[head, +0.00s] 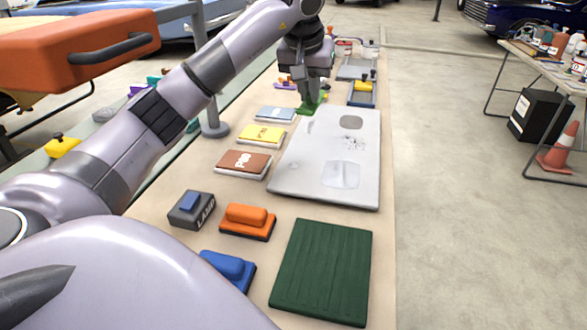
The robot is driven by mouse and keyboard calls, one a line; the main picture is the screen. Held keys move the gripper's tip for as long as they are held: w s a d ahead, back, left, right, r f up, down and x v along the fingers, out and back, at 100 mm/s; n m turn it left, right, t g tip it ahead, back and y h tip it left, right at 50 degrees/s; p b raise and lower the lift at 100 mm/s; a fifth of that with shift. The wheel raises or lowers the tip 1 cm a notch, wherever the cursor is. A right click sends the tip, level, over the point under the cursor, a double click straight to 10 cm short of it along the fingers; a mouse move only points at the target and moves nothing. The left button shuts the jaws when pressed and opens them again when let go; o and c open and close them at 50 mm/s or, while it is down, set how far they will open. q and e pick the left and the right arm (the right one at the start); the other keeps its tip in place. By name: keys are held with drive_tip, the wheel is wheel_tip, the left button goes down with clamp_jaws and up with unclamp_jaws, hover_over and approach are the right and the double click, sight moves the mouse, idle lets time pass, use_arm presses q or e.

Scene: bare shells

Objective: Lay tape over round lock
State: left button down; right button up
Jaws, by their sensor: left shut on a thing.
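My left gripper (309,97) reaches down at the far left corner of a light grey panel (309,145). It is shut on a small green thing (306,109), which may be the tape; the fingers hide part of it. I cannot tell whether the green thing touches the panel or the table. The panel lies flat and bears a dark grey rounded patch (351,122), possibly the round lock, to the right of the gripper. Scratches and a paler square patch (341,175) lie nearer on the panel. My right gripper is not in view.
Left of the panel lie blue, yellow and brown packs (243,163). Nearer are a grey labelled block (192,210), orange (248,221) and blue (229,270) blocks and a dark green board (322,272). Trays (361,95) and containers stand behind the panel.

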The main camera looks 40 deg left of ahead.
use_arm(q)
drive_tip(key=a+r, duration=0.1)
drive_tip(key=a, duration=0.4)
drive_tip(key=shift+n, duration=0.4)
drive_tip(key=f, duration=0.6)
drive_tip(key=f+b, duration=0.1)
drive_tip(key=f, duration=1.2)
drive_tip(key=shift+w+a+b, duration=0.1)
drive_tip(key=shift+w+b, duration=0.15)
drive_tip(key=shift+b, duration=0.1)
drive_tip(key=shift+f, duration=0.15)
drive_tip(key=c, duration=1.2)
unclamp_jaws()
